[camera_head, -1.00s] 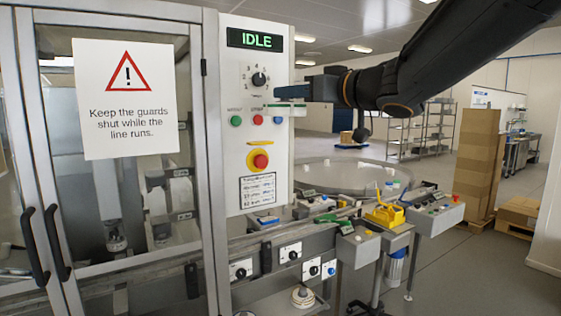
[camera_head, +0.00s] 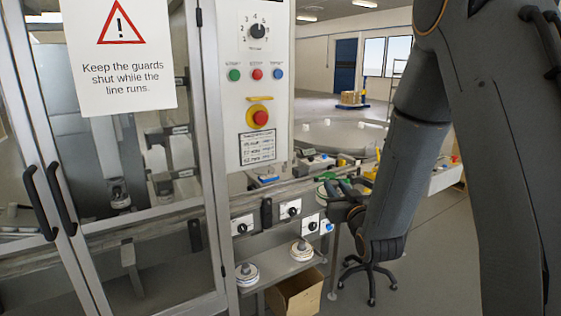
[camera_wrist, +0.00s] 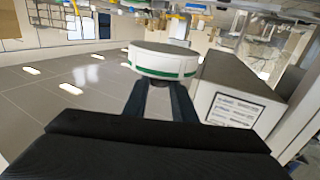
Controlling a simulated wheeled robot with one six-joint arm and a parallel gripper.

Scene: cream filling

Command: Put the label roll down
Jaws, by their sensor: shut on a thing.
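My gripper (camera_head: 343,192) is shut on a label roll (camera_wrist: 162,61), which is white with a green band around its side. In the wrist view the two dark fingers (camera_wrist: 160,95) reach to the roll's near side. In the head view the held roll (camera_head: 321,191) is small and partly hidden by the fingers, in front of the machine near the conveyor's height. Two other white rolls, one at the left (camera_head: 247,274) and one at the right (camera_head: 301,250), sit on a low grey shelf (camera_head: 275,268) below the gripper.
The guard doors (camera_head: 120,170) are at the left, beside a control panel (camera_head: 262,90) with buttons. Small dial boxes (camera_head: 290,209) are mounted above the shelf. An open cardboard box (camera_head: 297,295) stands under it. A chair base (camera_head: 370,275) is on the floor at right.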

